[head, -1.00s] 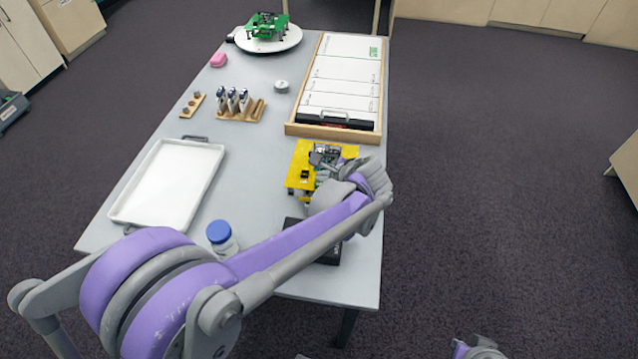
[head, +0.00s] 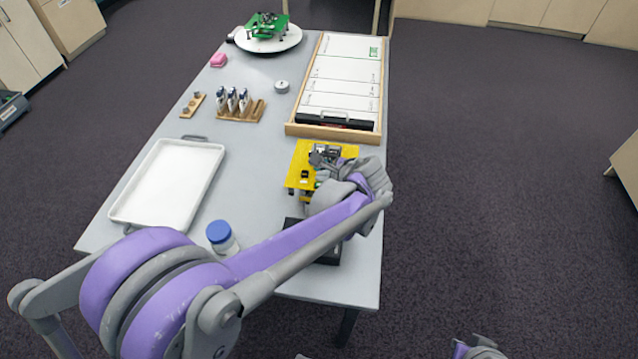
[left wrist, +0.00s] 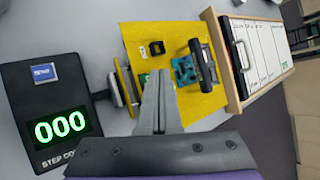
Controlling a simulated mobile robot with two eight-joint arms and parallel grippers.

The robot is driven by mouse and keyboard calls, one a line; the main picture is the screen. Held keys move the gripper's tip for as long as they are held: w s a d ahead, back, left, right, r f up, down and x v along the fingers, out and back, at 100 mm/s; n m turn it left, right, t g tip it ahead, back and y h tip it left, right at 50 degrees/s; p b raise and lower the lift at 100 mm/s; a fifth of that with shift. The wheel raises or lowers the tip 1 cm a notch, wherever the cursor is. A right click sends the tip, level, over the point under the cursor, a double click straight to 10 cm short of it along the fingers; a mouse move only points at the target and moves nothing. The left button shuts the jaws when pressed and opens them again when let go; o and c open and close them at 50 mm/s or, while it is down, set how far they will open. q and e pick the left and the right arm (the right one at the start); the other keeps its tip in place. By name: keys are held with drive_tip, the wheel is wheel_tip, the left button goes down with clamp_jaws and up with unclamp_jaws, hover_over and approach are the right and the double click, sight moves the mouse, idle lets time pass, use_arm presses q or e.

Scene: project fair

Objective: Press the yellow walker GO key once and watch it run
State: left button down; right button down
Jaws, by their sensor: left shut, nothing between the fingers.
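The yellow walker (head: 303,162), a flat yellow plate carrying electronics, stands near the right edge of the table. In the left wrist view its yellow plate (left wrist: 205,98) carries a small black block (left wrist: 157,48) and a teal circuit board (left wrist: 184,70). I cannot make out which part is the GO key. My left gripper (left wrist: 157,78) is shut and empty, with its fingertips over the walker's plate; contact cannot be told. The step counter (left wrist: 40,85), a black box beside the walker, reads 000 in green.
A wood-framed white track (head: 343,88) lies beyond the walker. A white tray (head: 158,215) and a blue-lidded jar (head: 222,237) are to the left. Farther back are a wooden holder (head: 240,114) and a green walker (head: 262,24) on a round white stand (head: 284,40).

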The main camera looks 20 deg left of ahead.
use_arm(q)
drive_tip(key=shift+f+b, duration=0.35)
drive_tip(key=shift+f, duration=0.1)
drive_tip(key=shift+f, duration=0.35)
idle(0.7)
drive_tip(key=shift+r, duration=0.15)
drive_tip(key=shift+r+p, duration=0.35)
drive_tip(key=shift+r, duration=0.3)
drive_tip(key=shift+r, duration=0.1)
wheel_tip(320, 180, up, 5)
drive_tip(key=p, duration=0.3)
idle(0.5)
